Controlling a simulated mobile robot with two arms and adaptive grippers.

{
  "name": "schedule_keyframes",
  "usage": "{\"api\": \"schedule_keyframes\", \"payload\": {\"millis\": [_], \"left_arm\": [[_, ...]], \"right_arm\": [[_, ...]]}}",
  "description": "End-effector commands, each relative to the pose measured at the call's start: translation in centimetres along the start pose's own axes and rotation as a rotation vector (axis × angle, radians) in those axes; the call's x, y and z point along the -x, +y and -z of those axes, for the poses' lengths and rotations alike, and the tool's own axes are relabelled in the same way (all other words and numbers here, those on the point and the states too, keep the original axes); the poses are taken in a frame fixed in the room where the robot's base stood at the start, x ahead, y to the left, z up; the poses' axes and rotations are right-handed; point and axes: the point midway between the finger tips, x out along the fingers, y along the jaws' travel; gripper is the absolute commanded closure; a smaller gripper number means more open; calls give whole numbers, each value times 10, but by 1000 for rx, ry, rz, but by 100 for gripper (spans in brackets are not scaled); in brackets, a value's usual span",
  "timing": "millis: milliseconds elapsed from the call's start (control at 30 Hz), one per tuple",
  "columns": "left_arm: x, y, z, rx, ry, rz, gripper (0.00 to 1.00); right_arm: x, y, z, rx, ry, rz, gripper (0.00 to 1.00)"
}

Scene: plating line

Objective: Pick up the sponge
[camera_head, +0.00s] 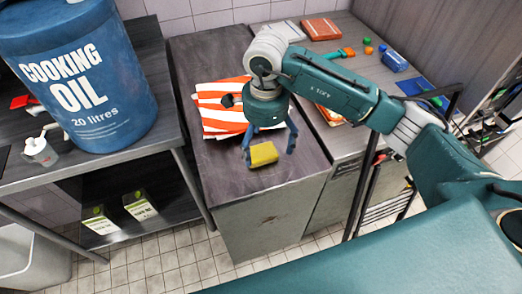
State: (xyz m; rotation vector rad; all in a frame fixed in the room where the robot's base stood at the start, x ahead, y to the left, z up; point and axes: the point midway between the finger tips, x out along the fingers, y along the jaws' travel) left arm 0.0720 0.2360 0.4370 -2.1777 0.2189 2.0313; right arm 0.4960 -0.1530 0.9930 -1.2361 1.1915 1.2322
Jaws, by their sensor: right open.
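The yellow sponge (264,154) lies on the dark wooden counter (235,180), near its front edge. My right gripper (268,149) is right above the sponge, pointing down, with its fingers spread open to the left and right of it. I cannot tell whether the fingers touch the sponge. An orange-and-white striped cloth (221,108) lies just behind the gripper and is partly hidden by it. My left gripper is not in view.
A big blue cooking oil drum (80,75) and a white pump bottle (40,151) stand on the left table. Two cartons (139,206) sit on its lower shelf. An orange box (321,29) and a blue item (393,61) lie on the right counter.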

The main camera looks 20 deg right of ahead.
Motion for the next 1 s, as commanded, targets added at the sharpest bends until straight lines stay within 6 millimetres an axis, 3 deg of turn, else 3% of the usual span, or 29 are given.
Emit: {"api": "schedule_keyframes", "payload": {"millis": [167,300,500,733,933,1000], "left_arm": [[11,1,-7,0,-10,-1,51],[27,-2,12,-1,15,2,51],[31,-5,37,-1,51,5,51],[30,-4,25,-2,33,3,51],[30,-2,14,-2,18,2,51],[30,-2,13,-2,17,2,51]], "right_arm": [[-11,-2,-1,-2,-1,-3,11],[-32,-6,-2,-2,0,-5,11],[-55,-7,-2,0,-1,-1,11],[-57,-7,-2,0,-1,1,11],[-56,-7,-2,0,-1,1,51],[-56,-7,-2,0,-1,1,52]]}}
